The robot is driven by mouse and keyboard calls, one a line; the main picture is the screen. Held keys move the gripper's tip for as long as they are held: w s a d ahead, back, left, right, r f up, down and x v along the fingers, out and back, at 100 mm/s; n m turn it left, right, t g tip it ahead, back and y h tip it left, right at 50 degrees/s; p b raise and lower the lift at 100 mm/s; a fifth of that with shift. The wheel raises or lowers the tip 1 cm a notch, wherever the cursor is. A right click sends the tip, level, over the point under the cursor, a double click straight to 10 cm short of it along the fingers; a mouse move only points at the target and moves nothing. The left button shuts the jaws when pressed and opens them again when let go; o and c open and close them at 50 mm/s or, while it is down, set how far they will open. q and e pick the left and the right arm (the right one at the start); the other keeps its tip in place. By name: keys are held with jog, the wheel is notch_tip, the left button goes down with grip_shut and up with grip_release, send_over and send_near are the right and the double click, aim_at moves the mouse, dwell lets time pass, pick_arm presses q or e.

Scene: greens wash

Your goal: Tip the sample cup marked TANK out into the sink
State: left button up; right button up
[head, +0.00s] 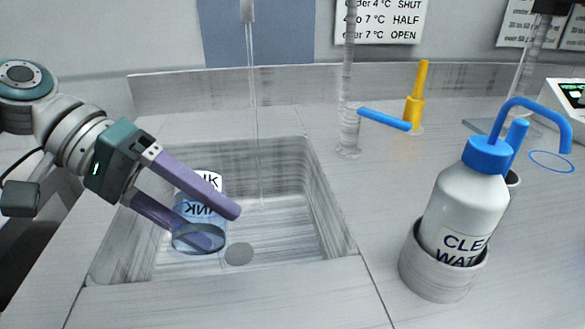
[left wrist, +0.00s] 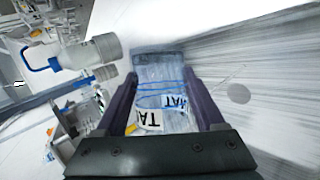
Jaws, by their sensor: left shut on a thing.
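My left gripper (head: 224,225) is shut on a clear sample cup (head: 195,208), with a purple finger on either side of it. The cup is held over the left part of the grey sink (head: 295,220). Its label shows "NK" above the upper finger and mirrored letters below it. A dark rim faces down toward the basin. The left wrist view shows the cup (left wrist: 158,72) between the fingers, with "TA" lettering and blue lines. I cannot tell whether liquid is left in it. My right gripper is out of view.
A white CLEAN WATER bottle (head: 465,210) with a blue spout stands in a grey holder (head: 430,275) at right. A blue lever (head: 385,118) and a yellow fixture (head: 415,105) are behind the sink. A thin vertical streak (head: 256,130) reaches the basin near the drain (head: 239,254).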

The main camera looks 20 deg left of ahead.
pick_arm(q)
jog(key=shift+w+a+f+g+h+b, duration=0.3)
jog(key=shift+w+b, duration=0.1)
jog(key=shift+b, duration=0.55)
jog(key=shift+w+f+n+g+h+b, duration=0.1)
jog(key=shift+f+n+g+h+b, duration=0.4)
jog(key=shift+b, duration=0.5)
